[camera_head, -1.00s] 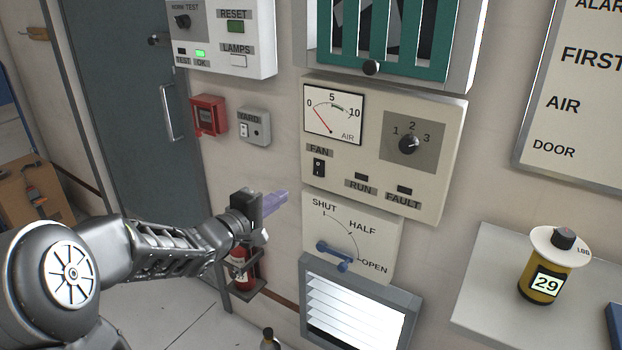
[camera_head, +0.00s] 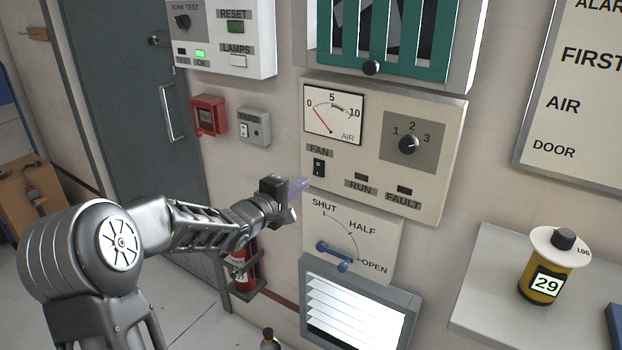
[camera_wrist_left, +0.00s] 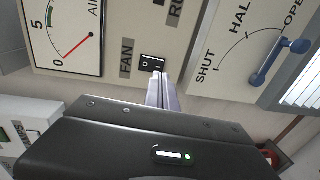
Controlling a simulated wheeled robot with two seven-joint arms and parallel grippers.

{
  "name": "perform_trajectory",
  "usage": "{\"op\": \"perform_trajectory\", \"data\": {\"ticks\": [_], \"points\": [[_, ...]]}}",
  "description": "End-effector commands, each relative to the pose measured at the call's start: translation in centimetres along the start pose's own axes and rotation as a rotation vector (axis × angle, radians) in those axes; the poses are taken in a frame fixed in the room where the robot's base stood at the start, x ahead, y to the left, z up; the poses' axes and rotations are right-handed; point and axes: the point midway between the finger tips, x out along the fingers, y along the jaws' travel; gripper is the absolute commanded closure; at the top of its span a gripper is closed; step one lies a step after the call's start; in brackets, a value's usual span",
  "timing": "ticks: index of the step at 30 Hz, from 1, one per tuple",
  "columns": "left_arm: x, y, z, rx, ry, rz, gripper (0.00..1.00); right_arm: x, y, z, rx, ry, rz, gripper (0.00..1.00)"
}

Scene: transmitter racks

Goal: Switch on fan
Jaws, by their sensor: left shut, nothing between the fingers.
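The fan switch (camera_head: 318,167) is a small black rocker under the FAN label on the beige panel (camera_head: 450,150). In the left wrist view the switch (camera_wrist_left: 152,63) lies just beyond the fingertips. My left gripper (camera_head: 303,186) is shut and empty, its purple-grey fingers pointing at the panel just below and left of the switch. In the wrist view the gripper (camera_wrist_left: 160,78) tips appear close to the switch's edge; I cannot tell whether they touch it. The air gauge (camera_head: 333,114) needle points near 0. The RUN lamp (camera_head: 361,176) is dark. My right gripper is not in view.
The SHUT/HALF/OPEN lever (camera_head: 333,252) sits below the panel, its handle toward OPEN. A rotary knob (camera_head: 409,145) is right of the gauge. The YARD switch box (camera_head: 254,127) and red call box (camera_head: 208,116) are left.

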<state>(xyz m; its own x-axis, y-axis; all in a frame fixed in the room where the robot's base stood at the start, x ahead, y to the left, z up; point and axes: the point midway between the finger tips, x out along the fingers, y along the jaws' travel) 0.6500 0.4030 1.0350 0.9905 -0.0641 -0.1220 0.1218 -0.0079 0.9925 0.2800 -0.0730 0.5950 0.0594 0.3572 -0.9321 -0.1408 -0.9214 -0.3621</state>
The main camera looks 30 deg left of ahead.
Motion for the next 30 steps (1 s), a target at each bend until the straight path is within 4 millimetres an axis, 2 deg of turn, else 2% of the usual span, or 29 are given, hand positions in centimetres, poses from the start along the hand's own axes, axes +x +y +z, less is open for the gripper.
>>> {"op": "perform_trajectory", "data": {"ticks": [3,10,22,27,30], "points": [[2.3,0.0,0.1,-0.002,-0.002,-0.001,1.0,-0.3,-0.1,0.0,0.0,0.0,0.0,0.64],[4.8,0.0,0.1,-0.001,0.0,0.0,1.0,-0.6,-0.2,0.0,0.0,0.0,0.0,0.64],[5.2,0.0,0.0,0.0,0.0,0.0,1.0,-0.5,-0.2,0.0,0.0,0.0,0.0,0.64],[5.8,-0.8,0.0,0.0,-0.001,0.042,1.0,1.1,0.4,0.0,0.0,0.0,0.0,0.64],[5.7,-0.1,0.0,0.0,0.0,0.042,1.0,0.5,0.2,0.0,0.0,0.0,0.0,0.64]]}}
